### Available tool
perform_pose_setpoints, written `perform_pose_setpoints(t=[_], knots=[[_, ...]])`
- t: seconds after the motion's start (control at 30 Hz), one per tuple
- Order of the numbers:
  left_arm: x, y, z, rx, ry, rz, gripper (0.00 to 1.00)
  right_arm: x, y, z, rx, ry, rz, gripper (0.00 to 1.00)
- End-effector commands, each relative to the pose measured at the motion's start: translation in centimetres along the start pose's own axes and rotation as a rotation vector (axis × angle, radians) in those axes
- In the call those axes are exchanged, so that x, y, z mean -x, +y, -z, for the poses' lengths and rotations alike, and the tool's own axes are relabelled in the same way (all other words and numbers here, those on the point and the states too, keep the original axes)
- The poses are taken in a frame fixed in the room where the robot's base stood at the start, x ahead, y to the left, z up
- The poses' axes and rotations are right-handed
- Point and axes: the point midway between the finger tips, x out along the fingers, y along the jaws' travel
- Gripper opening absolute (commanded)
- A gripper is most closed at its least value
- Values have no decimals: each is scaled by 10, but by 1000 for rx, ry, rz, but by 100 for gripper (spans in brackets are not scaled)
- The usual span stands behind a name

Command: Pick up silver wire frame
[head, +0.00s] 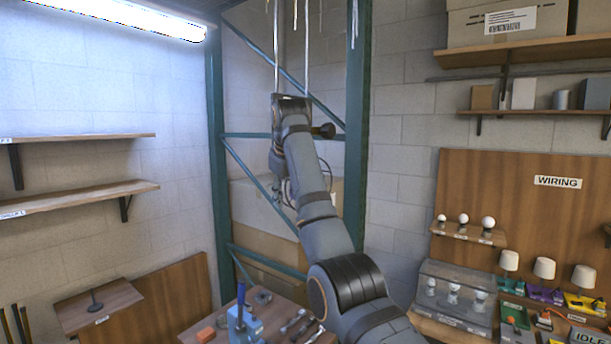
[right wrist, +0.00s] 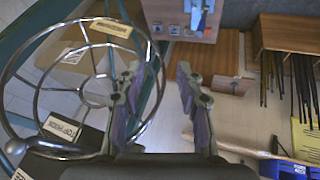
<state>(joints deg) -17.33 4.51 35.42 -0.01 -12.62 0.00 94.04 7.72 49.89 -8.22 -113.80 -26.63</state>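The silver wire frame (right wrist: 62,27) is a round cage of shiny rings and spokes, filling the left of the right wrist view. Its right rim passes between the two fingers of my right gripper (right wrist: 158,92). The fingers are spread, one inside the ring and one outside. Contact cannot be told. In the head view my right arm reaches up at the centre and mostly hides the gripper and frame; only thin curved lines show beside the forearm. My left gripper is not in view.
Teal rack posts (head: 357,130) stand on both sides of my arm, with cardboard boxes (head: 265,210) behind. Thin silver rods (head: 307,50) hang above. A wooden table (head: 262,305) with a blue tool stands below. A wiring board (head: 490,190) with lamps is at right.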

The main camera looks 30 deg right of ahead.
Motion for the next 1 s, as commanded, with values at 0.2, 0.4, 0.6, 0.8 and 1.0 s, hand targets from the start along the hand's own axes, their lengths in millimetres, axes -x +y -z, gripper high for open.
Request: perform_pose_setpoints(t=[0.2,0.4,0.6,0.8,1.0], knots=[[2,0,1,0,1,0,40,-9,0,0,0,2,-1,37],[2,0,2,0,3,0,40,-8,0,0,0,2,-1,22],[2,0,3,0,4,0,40,-8,0,0,0,2,-1,0],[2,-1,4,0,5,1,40,-8,0,0,0,2,-1,0],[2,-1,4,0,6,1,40,-8,0,0,0,1,-1,0]])
